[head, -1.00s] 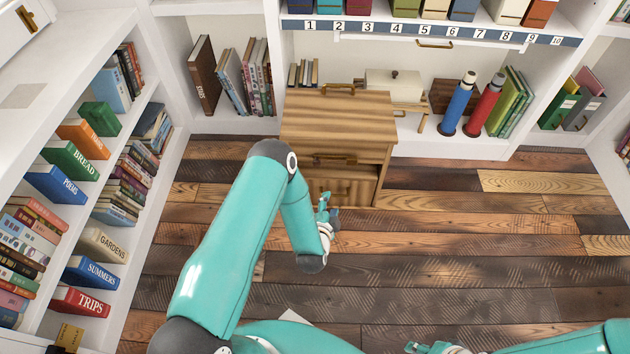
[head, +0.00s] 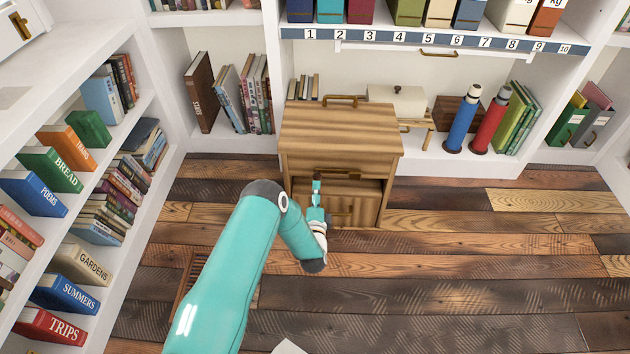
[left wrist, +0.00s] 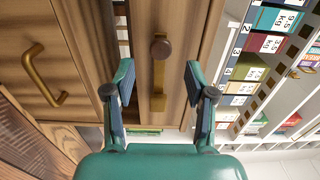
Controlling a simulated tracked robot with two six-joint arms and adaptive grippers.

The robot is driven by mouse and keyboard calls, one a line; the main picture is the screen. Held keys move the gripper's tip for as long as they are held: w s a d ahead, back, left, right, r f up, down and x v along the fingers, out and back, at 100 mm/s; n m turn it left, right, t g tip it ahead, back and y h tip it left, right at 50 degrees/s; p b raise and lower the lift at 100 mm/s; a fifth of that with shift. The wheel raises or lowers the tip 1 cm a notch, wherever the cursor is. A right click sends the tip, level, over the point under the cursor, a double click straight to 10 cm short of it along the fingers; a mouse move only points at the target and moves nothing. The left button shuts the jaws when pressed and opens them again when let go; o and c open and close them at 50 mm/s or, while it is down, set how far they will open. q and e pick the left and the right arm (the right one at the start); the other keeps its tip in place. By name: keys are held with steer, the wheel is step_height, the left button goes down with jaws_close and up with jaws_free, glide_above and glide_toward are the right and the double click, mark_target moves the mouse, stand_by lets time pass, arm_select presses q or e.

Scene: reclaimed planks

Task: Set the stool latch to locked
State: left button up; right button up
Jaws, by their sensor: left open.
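The wooden stool (head: 340,140) looks like a small cabinet with a brass handle on top, standing against the back shelves. No lock marking is readable. My left gripper (head: 317,186) is at the stool's front. In the left wrist view my left gripper (left wrist: 160,72) is open, with a finger either side of the strip and knob, apart from both. My right gripper is out of view.
A brass pull handle (left wrist: 45,76) sits on the stool front beside the strip. Bookshelves (head: 125,185) stand at the left. A blue bottle (head: 462,120) and red bottle (head: 490,122) stand on the back shelf. The plank floor (head: 460,265) at right is clear.

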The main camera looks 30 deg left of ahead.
mark_target(317, 179)
arm_select(q)
steer(key=b+x, duration=0.1)
steer(key=x, duration=0.4)
steer(key=shift+w+a+f+b, duration=0.1)
steer(key=shift+w+a+b, duration=0.1)
steer(key=shift+w+b, duration=0.15)
steer(key=shift+w+a, duration=0.25)
steer(key=shift+w, duration=0.2)
jaws_close()
